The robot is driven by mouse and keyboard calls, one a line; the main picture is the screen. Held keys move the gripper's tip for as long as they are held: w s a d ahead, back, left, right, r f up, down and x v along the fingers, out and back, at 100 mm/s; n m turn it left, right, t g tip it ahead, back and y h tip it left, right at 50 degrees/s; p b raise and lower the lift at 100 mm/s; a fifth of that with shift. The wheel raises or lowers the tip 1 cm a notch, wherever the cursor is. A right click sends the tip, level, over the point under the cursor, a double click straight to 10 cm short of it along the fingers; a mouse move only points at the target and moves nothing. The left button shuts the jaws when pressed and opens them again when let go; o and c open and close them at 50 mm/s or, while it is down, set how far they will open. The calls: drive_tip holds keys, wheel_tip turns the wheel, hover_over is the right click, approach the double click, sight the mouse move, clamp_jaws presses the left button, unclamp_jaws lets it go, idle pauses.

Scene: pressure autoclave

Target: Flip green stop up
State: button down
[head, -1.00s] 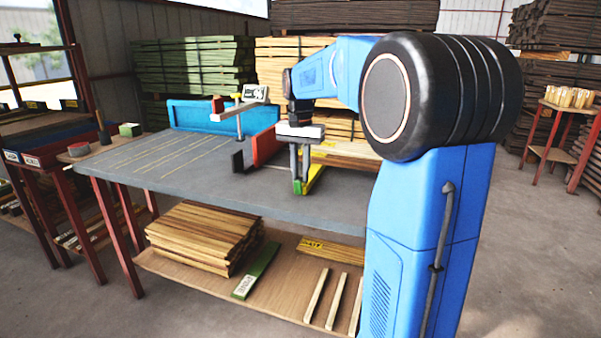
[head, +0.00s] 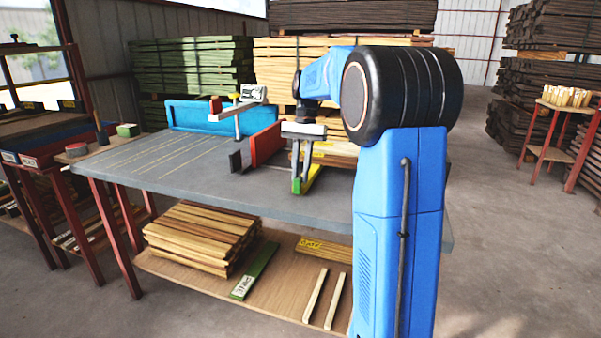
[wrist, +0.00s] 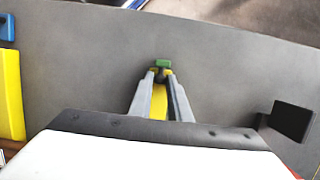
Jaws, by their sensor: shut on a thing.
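The green stop (wrist: 163,64) is a small green piece at the far end of a yellow bar (wrist: 159,100) in the wrist view. My gripper (wrist: 162,74) points down at it, with its fingertips close together at the stop. It is shut on the stop. In the head view my gripper (head: 301,184) is low over the grey table (head: 200,180), and a bit of green shows at its fingertips. The fingers hide part of the stop, so its exact tilt is hard to tell.
A red block (head: 266,144) stands left of my gripper. A measuring device on a post (head: 238,120) and a blue fence (head: 188,114) are farther back. A dark block (wrist: 292,120) is at right in the wrist view. The table's left side is clear.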

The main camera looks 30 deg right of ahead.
drive_tip(key=c, duration=1.7)
unclamp_jaws()
drive_tip(key=v, duration=1.7)
drive_tip(key=shift+r, duration=0.2)
drive_tip(key=shift+a, duration=0.1)
